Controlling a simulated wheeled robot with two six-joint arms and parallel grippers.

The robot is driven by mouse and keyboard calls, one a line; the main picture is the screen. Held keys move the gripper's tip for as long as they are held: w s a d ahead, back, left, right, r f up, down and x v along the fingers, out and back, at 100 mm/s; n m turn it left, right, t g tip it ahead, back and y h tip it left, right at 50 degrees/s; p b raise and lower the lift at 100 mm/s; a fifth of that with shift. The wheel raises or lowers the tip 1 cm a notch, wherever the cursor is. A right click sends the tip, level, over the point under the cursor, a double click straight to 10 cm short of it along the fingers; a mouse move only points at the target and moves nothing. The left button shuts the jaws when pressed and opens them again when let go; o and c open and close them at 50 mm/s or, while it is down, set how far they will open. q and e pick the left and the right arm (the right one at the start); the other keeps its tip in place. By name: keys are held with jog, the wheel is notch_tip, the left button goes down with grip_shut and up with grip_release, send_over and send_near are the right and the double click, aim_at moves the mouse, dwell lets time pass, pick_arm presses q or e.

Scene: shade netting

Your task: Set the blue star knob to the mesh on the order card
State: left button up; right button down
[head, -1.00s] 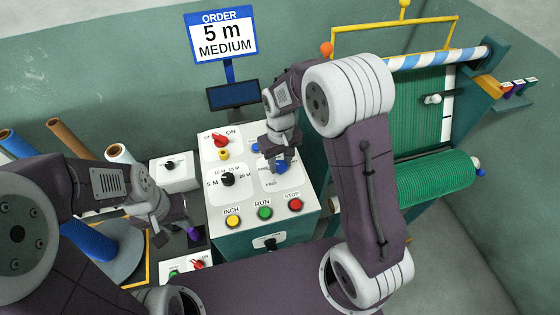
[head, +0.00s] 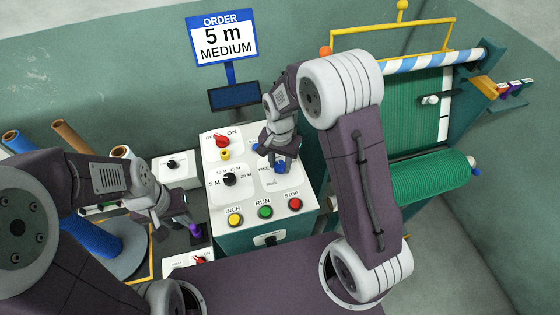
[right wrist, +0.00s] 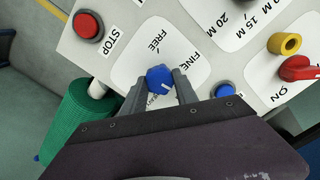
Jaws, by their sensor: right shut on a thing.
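The order card (head: 224,37) at the top of the head view reads "5 m MEDIUM". The blue star knob (right wrist: 159,76) is on the white panel (head: 243,137), and part of it shows in the head view (head: 281,168). My right gripper (right wrist: 160,83) is shut on the knob, one finger on each side. It also shows in the head view (head: 279,161) over the knob. The labels FREE and FINE are readable beside the knob; another label is mostly hidden at the fingers. My left gripper (head: 184,221) hangs low at the left; its jaw opening is unclear.
The panel also has a black length knob (head: 229,180), a red switch (head: 222,141) and INCH, RUN and STOP buttons (head: 264,212). A purple part (head: 195,230) is beside my left gripper. Green netting (head: 432,178) on a roll is at the right.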

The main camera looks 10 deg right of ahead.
aim_at(280, 165)
jog(key=shift+w+r+m, duration=0.1)
jog(key=shift+w+m, duration=0.05)
jog(key=shift+m, duration=0.55)
jog(key=c, duration=1.3)
grip_release()
jog(key=o, duration=0.4)
jog(key=shift+c, duration=0.2)
notch_tip(280, 165, up, 9)
jog(key=b, duration=0.1)
jog(key=shift+s, duration=0.2)
